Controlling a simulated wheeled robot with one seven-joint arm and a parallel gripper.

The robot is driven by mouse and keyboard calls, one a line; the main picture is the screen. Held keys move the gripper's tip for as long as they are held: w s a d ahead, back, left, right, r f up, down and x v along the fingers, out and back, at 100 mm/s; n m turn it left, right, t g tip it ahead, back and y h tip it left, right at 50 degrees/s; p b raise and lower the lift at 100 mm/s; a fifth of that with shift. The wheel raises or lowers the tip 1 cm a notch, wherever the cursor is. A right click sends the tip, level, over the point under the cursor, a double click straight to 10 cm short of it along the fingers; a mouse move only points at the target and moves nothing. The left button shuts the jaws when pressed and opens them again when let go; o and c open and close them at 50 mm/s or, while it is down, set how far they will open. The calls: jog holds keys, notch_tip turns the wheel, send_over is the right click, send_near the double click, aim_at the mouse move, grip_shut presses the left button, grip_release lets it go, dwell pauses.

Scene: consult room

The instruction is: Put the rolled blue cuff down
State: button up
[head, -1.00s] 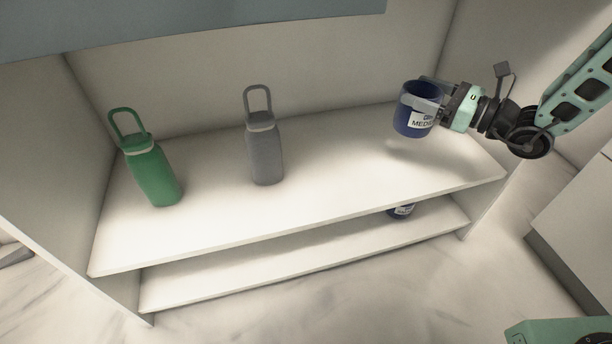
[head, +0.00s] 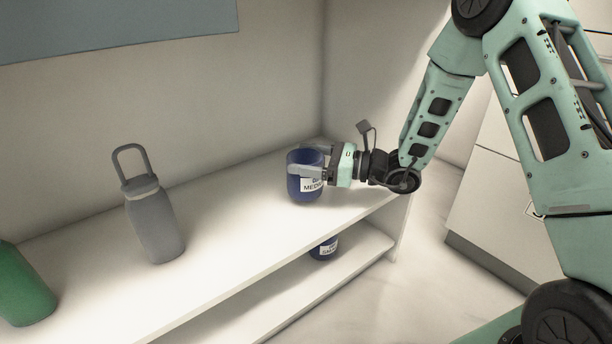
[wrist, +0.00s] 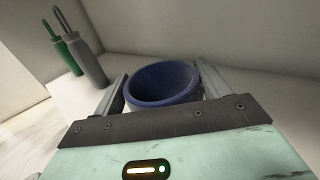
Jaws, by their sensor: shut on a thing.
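The rolled blue cuff (head: 304,190), a dark blue hollow roll with a white printed label, is upright at the right end of the upper shelf (head: 235,225). My gripper (head: 300,160) comes from the right and is shut on it, one finger on each side. The cuff's base is at or very near the shelf surface; I cannot tell whether it touches. In the wrist view, the cuff's open round top (wrist: 160,82) shows between the two fingers, and its lower part is hidden by my gripper.
A grey bottle (head: 155,220) with a loop handle stands left on the upper shelf, and a green bottle (head: 22,285) stands farther left. Another blue labelled roll (head: 324,249) is on the lower shelf (head: 290,300). The shelf between the grey bottle and the cuff is clear.

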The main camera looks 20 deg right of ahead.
notch_tip(320, 180, down, 2)
jog(key=shift+f+b, duration=0.25)
jog(key=shift+b, duration=0.35)
jog(key=shift+r, duration=0.1)
jog(key=o, duration=1.1)
